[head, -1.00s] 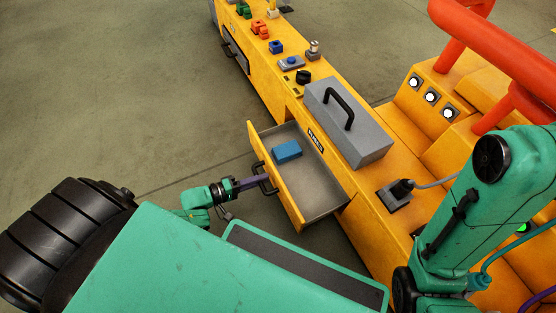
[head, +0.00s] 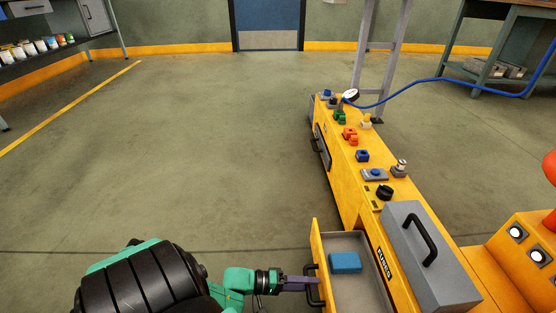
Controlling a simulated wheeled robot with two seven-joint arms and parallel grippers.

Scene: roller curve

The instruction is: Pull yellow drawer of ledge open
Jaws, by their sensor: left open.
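The yellow drawer (head: 317,243) of the ledge (head: 350,195) stands pulled out at the bottom of the head view. Its grey inside shows, with a blue block (head: 345,262) lying in it. A black handle (head: 311,285) is on its yellow front. My left gripper (head: 306,284) is at this handle, its purple fingers reaching it from the left. The jaws are open; I cannot tell whether the fingers touch the handle. My right gripper is not in view.
A grey box with a black handle (head: 430,262) stands on the ledge beside the drawer. Several small coloured parts and a black knob (head: 384,192) line the ledge top. A second dark-handled drawer (head: 321,147) is further along. The floor (head: 190,150) to the left is clear.

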